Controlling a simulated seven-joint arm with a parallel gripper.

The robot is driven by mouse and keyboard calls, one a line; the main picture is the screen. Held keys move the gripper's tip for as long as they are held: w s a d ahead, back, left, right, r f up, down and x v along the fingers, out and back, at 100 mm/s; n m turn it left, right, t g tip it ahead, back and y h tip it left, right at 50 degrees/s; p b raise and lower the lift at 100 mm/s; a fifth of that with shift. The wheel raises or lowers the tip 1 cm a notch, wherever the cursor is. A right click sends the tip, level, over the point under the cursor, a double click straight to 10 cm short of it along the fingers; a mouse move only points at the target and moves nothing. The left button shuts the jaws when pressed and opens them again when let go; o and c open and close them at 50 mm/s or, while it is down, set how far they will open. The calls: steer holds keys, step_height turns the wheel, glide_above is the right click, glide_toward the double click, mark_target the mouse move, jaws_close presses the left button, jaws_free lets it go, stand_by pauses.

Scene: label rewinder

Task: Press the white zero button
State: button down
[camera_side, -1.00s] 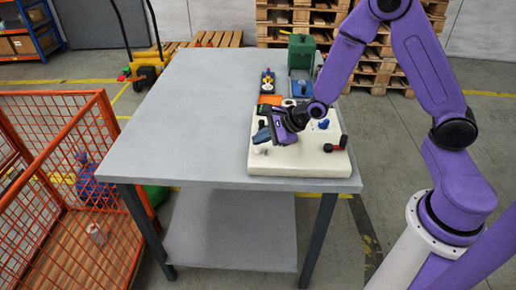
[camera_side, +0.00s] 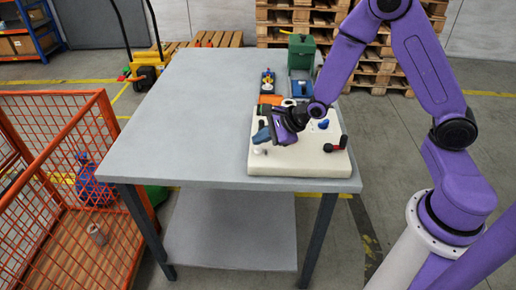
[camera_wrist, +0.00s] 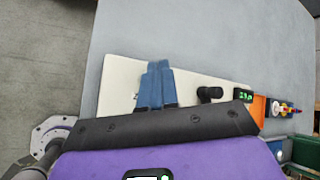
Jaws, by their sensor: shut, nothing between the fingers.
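The cream rewinder panel (camera_side: 300,164) lies on the grey table; it also shows in the wrist view (camera_wrist: 118,76). A small white piece (camera_side: 259,151) shows at the panel's front left, just below my fingertips; it may be the white zero button, but it is too small to be sure. My gripper (camera_side: 261,136) is shut and empty, its blue fingers angled down over the left part of the panel. In the wrist view the closed fingers (camera_wrist: 158,66) reach across the panel and hide part of it. I cannot tell whether they touch anything.
A red-and-black lever (camera_side: 337,145) stands at the panel's front right, with a blue knob (camera_side: 323,124) behind it. A black knob (camera_wrist: 209,94) and a green-lit display (camera_wrist: 243,96) are beside the fingers. A green machine (camera_side: 301,52) stands behind. The table's left side (camera_side: 190,120) is clear.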

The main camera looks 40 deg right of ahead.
mark_target(261, 150)
steer(key=shift+f, duration=0.15)
steer(key=shift+f, duration=0.3)
steer(key=shift+f, duration=0.6)
stand_by(1.2)
steer(key=shift+r, duration=1.05)
steer(key=shift+r, duration=2.5)
